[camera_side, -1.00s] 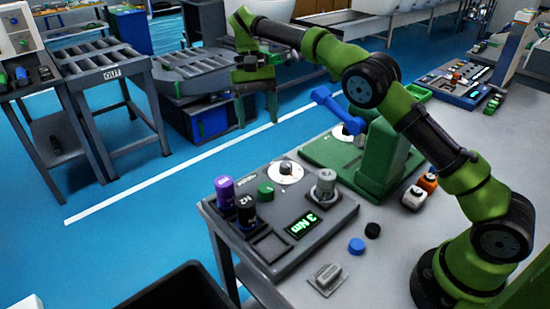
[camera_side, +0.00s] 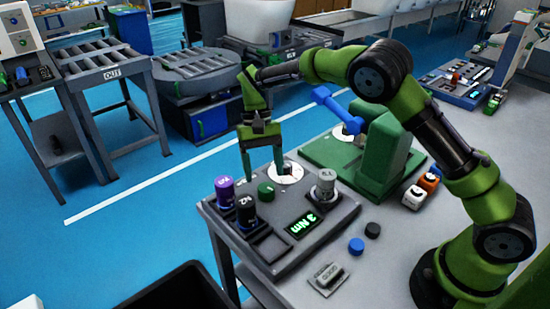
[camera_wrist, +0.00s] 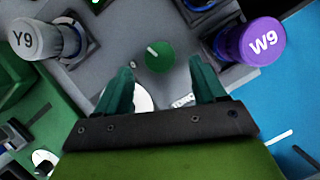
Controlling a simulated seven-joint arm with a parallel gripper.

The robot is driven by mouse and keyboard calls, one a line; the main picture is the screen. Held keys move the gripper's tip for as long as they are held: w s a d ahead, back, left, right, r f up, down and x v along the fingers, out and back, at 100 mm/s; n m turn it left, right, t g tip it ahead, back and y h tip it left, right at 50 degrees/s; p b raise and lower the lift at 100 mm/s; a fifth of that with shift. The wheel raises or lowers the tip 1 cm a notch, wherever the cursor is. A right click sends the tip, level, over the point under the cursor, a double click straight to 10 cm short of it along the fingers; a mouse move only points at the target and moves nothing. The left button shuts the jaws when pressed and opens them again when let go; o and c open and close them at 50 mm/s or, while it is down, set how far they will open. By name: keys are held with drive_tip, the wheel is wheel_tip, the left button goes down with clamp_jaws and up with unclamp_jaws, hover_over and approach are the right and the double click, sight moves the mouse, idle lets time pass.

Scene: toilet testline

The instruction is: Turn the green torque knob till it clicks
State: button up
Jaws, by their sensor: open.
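The green torque knob (camera_side: 266,191) is a small round knob on the grey test box (camera_side: 335,215), beside a white dial (camera_side: 286,173). In the wrist view the green knob (camera_wrist: 159,56) has a white pointer mark and lies just ahead of the fingers, between their lines. My gripper (camera_side: 265,176) points down over the box with its two fingers apart. In the wrist view my gripper (camera_wrist: 162,78) is open and empty. The fingers do not clasp the knob. The box's display (camera_side: 304,224) reads 3 Nm in green.
A purple socket (camera_side: 225,191) marked W9 and a black socket (camera_side: 246,213) stand left of the knob. A grey socket (camera_side: 326,184) marked Y9 stands right. A green press with a blue lever (camera_side: 338,110) is behind. Blue and black caps (camera_side: 356,245) lie on the table.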

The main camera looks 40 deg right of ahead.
sight(266, 186)
drive_tip(key=shift+x, duration=2.05)
drive_tip(key=shift+c, duration=0.5)
drive_tip(key=c, duration=1)
